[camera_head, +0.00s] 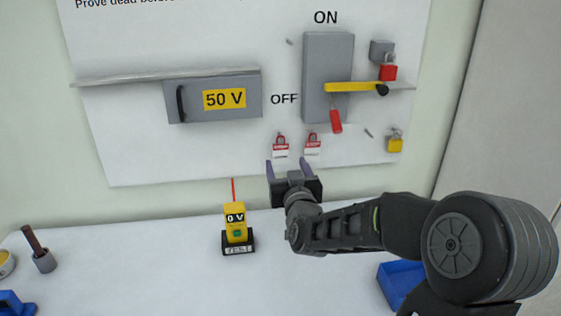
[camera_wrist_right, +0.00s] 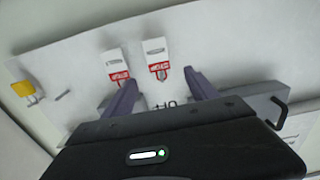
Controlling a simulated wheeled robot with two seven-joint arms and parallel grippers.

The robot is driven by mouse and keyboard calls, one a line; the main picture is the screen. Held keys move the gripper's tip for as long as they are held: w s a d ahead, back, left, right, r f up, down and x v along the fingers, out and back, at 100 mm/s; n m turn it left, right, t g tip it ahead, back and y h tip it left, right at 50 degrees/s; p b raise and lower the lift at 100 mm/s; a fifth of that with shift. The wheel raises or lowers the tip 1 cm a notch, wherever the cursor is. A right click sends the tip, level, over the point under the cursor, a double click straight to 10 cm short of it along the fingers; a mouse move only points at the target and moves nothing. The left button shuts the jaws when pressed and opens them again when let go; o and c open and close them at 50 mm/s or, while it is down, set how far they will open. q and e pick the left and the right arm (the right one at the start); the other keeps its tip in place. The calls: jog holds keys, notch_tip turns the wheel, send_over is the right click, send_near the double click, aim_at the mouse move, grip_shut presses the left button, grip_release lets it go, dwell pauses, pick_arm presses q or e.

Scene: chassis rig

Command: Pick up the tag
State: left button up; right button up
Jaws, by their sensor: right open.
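Two red-and-white tags hang side by side on the white wall panel under the OFF label: a left tag (camera_head: 281,147) and a right tag (camera_head: 313,143). My right gripper (camera_head: 288,165) is open and empty, just in front of and below them, with its purple fingers pointing at the panel. In the right wrist view, which looks upside down, the left tag (camera_wrist_right: 157,62) lies between the two fingers (camera_wrist_right: 160,78), and the right tag (camera_wrist_right: 118,68) is near the left finger's tip. I see no contact with either tag. My left gripper is not in view.
A red padlock (camera_head: 388,73) and a yellow padlock (camera_head: 395,145) hang right. Below stand a yellow tester (camera_head: 236,222) and a blue bin (camera_head: 399,283).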

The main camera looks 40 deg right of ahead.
aim_at(281, 148)
dwell(0.3)
jog(key=x, duration=0.2)
jog(key=shift+w+d+p, duration=0.15)
jog(key=shift+w+p, duration=0.1)
jog(key=shift+p, duration=0.1)
jog(key=p+x, duration=0.2)
jog(key=x, duration=0.3)
jog(key=shift+w+d+f, duration=0.1)
jog(key=shift+d, duration=0.05)
dwell(0.5)
